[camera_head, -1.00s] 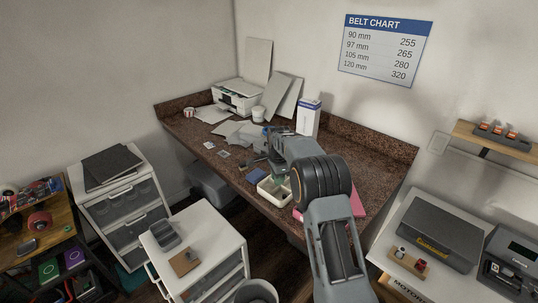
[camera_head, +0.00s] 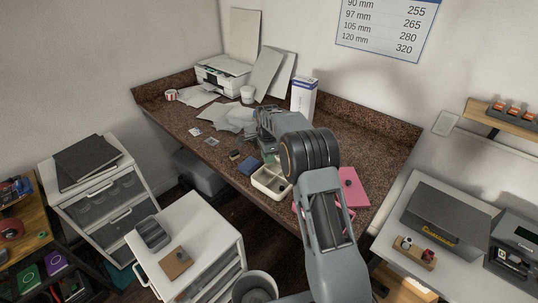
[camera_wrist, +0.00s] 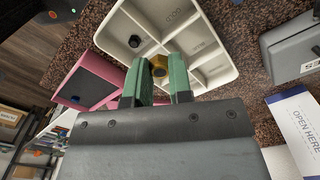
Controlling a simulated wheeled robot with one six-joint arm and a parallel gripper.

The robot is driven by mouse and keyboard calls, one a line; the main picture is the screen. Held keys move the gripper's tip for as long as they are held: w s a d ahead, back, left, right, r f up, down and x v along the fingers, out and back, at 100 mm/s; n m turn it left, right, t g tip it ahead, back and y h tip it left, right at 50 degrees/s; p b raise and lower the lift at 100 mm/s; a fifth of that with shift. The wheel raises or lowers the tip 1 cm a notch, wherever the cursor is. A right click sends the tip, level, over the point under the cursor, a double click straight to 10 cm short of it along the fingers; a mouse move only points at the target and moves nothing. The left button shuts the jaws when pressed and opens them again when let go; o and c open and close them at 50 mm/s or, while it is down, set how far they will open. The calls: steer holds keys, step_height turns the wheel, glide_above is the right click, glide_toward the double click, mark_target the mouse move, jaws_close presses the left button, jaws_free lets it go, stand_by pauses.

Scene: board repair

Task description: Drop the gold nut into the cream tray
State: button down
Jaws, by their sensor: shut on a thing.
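The gold nut (camera_wrist: 158,66) is held between the green fingertips of my gripper (camera_wrist: 159,80) in the wrist view. The cream tray (camera_wrist: 207,42), divided into several compartments, lies beyond the fingertips, and the nut overlaps it in this view. I cannot tell the height of the nut above the tray. In the head view the cream tray (camera_head: 259,185) sits near the front edge of the speckled counter, and my gripper (camera_head: 269,158) is at its far side. The nut cannot be made out there.
A small dark piece (camera_wrist: 135,41) lies inside the tray. A pink pad (camera_head: 353,187) is right of the tray, and a blue square (camera_head: 250,165) is to its left. A white and blue box (camera_head: 304,96) stands behind my arm. Papers (camera_head: 228,116) cover the back left.

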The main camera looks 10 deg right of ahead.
steer(key=shift+f+b, duration=0.65)
steer(key=shift+f, duration=0.75)
steer(key=shift+d, duration=0.1)
steer(key=c, duration=0.9)
jaws_free()
steer(key=shift+c, duration=0.2)
step_height(320, 180, up, 14)
steer(key=shift+b, duration=0.45)
